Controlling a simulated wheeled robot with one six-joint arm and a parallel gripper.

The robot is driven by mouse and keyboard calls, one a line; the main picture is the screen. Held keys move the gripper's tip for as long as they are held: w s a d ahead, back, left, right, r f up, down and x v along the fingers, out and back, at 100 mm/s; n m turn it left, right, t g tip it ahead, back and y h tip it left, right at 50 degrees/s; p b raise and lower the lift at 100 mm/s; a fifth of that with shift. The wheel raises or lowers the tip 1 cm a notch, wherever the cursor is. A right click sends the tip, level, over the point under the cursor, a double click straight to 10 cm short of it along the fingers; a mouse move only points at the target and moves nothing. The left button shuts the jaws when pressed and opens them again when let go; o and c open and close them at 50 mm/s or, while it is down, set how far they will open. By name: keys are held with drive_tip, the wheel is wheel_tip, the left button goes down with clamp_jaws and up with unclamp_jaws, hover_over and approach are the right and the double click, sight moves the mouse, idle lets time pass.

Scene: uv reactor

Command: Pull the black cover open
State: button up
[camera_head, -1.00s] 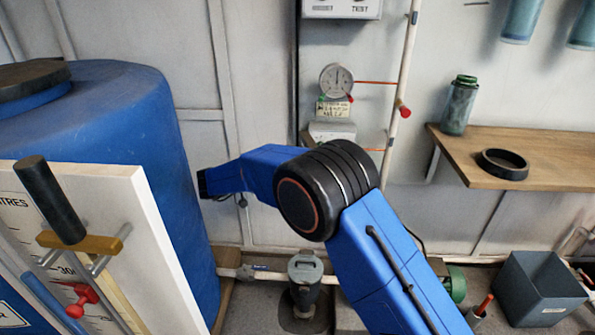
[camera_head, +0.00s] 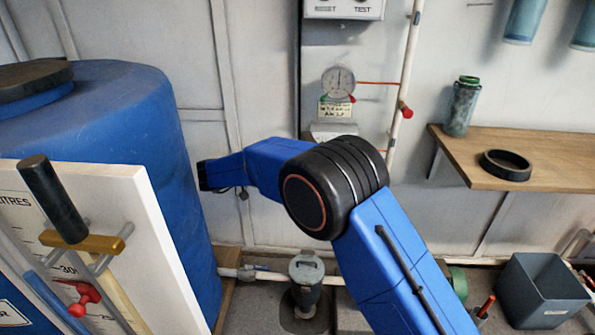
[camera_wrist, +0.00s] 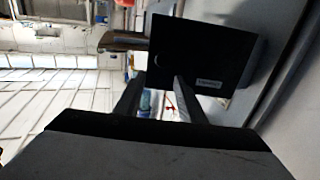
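The black cover (camera_wrist: 205,55) is a dark flat panel with a small pale label, seen tilted in the wrist view. A dull metallic bar (camera_wrist: 122,41) stands out at its left edge. My gripper (camera_wrist: 158,78) has its two fingers apart, with a gap between them. The fingertips overlap the lower left part of the cover in the picture; I cannot tell whether they touch it. In the head view my gripper is hidden behind the blue tank, and I cannot make out the cover there.
The large blue tank (camera_head: 125,110) stands close beside my arm at the left, with a white scale board (camera_head: 150,235) before it. A wooden shelf (camera_head: 560,165) holds a bottle (camera_head: 461,108) and a black ring (camera_head: 505,165). A grey bin (camera_head: 543,290) stands on the floor.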

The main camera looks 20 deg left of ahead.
wheel_tip(320, 180, up, 7)
idle(0.3)
drive_tip(key=shift+c, duration=0.6)
